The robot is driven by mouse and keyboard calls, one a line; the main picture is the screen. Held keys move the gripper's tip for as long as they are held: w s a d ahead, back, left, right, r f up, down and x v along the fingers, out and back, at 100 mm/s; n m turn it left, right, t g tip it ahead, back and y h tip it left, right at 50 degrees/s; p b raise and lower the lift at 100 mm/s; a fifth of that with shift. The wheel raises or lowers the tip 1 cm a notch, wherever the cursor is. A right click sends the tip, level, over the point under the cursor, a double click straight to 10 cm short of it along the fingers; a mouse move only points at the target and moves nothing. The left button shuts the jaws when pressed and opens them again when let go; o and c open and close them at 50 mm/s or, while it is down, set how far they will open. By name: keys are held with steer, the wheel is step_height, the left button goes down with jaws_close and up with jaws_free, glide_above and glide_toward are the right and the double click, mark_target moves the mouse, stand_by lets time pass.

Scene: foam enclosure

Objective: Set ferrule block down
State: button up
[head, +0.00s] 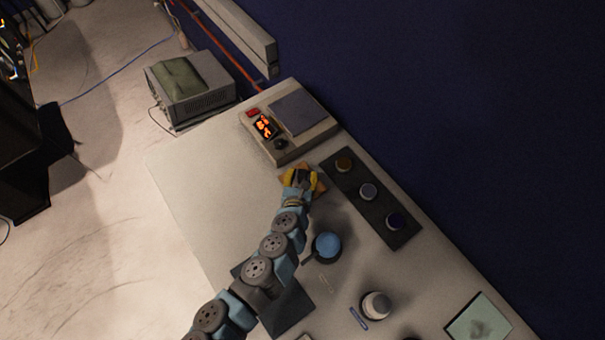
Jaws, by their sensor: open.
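My gripper (301,178) is over the pale table, just below the grey device with the lit display. Its yellow fingers are apart, so it is open. An orange-brown block (320,187), which may be the ferrule block, shows partly beneath and beside the fingers. The gripper covers most of it. I cannot tell whether the fingers touch it or whether it lies flat on the table.
A dark strip (382,223) with several round jars stands to the right. The grey device (318,137) is above the gripper. A blue-topped round pan (327,246), a white-capped jar (377,305) and a greenish tray (479,319) are lower. The table's left part is clear.

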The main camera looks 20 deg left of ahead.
steer(key=v, duration=1.1)
steer(key=shift+s+p, duration=0.2)
steer(key=shift+p, duration=0.15)
steer(key=shift+d, duration=0.1)
